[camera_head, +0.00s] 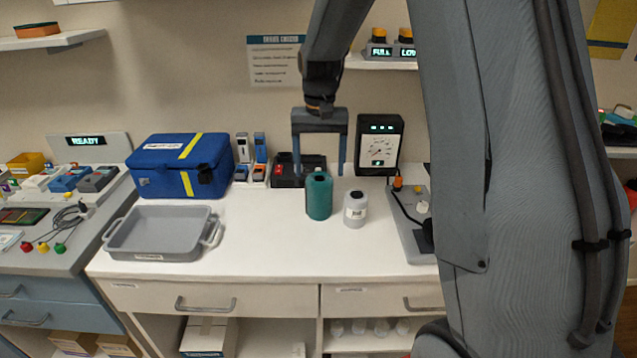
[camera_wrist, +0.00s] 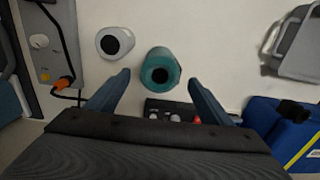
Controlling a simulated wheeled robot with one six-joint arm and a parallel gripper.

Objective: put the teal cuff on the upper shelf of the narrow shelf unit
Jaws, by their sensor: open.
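The teal cuff (camera_head: 319,197) stands upright on the white counter as a rounded cylinder with a dark opening on top. In the wrist view the teal cuff (camera_wrist: 160,68) shows from above, just beyond and between my fingertips. My gripper (camera_head: 320,172) points down above the cuff, with its two fingers apart and nothing held. In the wrist view my gripper (camera_wrist: 158,78) also shows open. A shelf edge with items (camera_head: 618,132) shows at the far right, partly hidden by my arm; I cannot tell if it is the narrow shelf unit.
A white bottle (camera_head: 355,212) stands close right of the cuff. A grey tray (camera_head: 150,248) and a blue case (camera_head: 160,170) are to the left. A black tray (camera_head: 287,180) and a gauge box (camera_head: 380,140) stand behind. The counter front is clear.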

